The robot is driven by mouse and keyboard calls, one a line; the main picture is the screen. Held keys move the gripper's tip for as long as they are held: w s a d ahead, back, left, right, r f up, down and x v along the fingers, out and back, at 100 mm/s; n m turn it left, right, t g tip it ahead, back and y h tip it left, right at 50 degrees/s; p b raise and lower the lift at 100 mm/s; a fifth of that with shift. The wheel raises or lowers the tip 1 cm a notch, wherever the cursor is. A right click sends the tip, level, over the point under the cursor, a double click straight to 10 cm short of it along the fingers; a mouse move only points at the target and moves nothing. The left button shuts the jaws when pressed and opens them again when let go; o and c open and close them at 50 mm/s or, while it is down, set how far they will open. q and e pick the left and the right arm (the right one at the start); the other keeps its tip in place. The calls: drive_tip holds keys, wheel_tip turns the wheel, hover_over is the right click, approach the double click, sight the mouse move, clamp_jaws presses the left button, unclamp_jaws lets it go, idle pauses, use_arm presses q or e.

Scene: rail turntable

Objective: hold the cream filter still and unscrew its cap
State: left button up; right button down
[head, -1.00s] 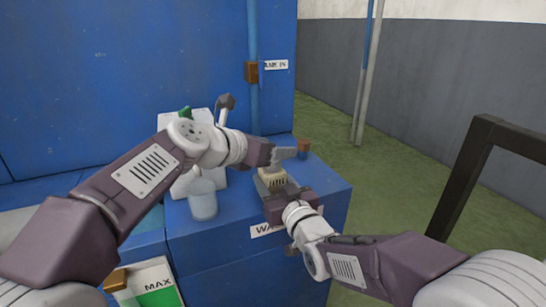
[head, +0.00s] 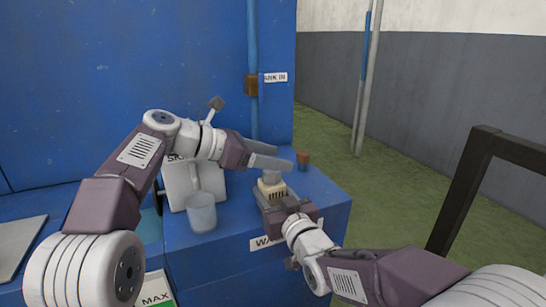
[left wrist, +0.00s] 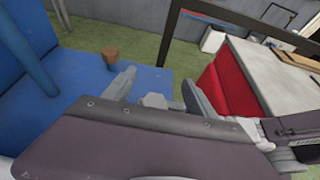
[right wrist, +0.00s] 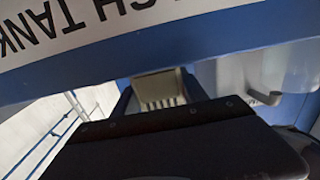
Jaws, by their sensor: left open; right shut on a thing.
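The cream filter (head: 273,187) stands upright on the blue ledge in the head view. It also shows in the right wrist view (right wrist: 160,88) as a ribbed block between the fingers. My right gripper (head: 270,197) is shut on the filter's body, from the near side. My left gripper (head: 280,157) is open, just above the filter, its two fingers spread apart. In the left wrist view a pale grey piece (left wrist: 153,101), apparently the cap, shows low between the open fingers. I cannot tell whether a finger touches it; the gripper body hides its lower part.
A translucent cup (head: 201,212) and a white labelled block (head: 180,185) stand left of the filter on the blue ledge (head: 325,195). A blue pipe (head: 252,110) rises at the back. A dark frame (head: 465,185) stands right.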

sight(269, 172)
use_arm(q)
drive_tip(key=n+t+y, duration=0.1)
drive_tip(key=n+t, duration=0.1)
drive_tip(key=n+t+y, duration=0.2)
drive_tip(key=shift+s+d+r+n, duration=0.1)
drive_tip(key=shift+s+d+n, duration=0.1)
drive_tip(key=shift+n, duration=0.1)
drive_tip(key=shift+w+a+n+t+y, duration=0.25)
drive_tip(key=shift+n+t+y, duration=0.45)
drive_tip(key=shift+n+t, duration=0.15)
drive_tip(key=shift+f, duration=2.1)
